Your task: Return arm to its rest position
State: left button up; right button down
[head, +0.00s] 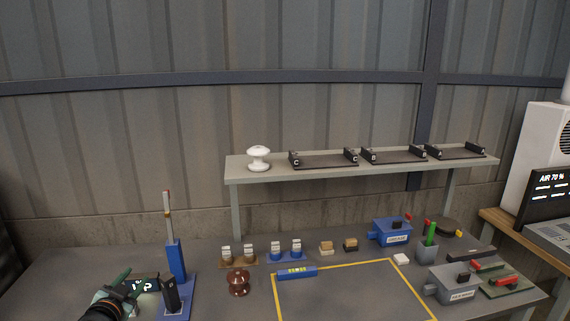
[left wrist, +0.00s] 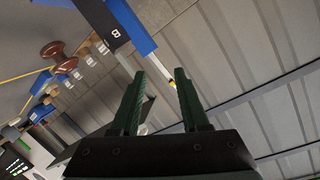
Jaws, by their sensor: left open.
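My left gripper (head: 130,283) is low at the left of the head view, over the left part of the workbench and beside a blue upright stand (head: 176,262). In the left wrist view its two green fingers (left wrist: 161,76) are spread apart with nothing between them. The left wrist is tilted, so the wall panels and bench look slanted. A dark block marked B (left wrist: 115,32) shows beyond the fingertips. My right arm and gripper are not in view.
A brown insulator (head: 238,283) stands right of the blue stand. A white insulator (head: 258,158) and several black trays (head: 323,166) sit on the raised shelf (head: 240,178). Blue (head: 392,232) and grey (head: 453,284) boxes stand at right. The yellow-outlined area (head: 350,297) is mostly clear.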

pick_arm(q)
jog(key=s+d+f+g+h, duration=0.3)
jog(key=s+d+f, duration=1.15)
jog(key=f, duration=0.25)
jog(key=s+d+f+n+g+h, duration=0.1)
jog(key=s+d+f, duration=0.2)
jog(key=s, duration=0.6)
jog(key=s+d+f+n+g, duration=0.1)
jog(key=s+d+f+g, duration=0.1)
jog(key=s+d, duration=0.5)
jog(key=s+f, duration=0.1)
jog(key=s, duration=0.2)
jog(key=shift+n+h, duration=0.3)
jog(key=shift+h, duration=0.1)
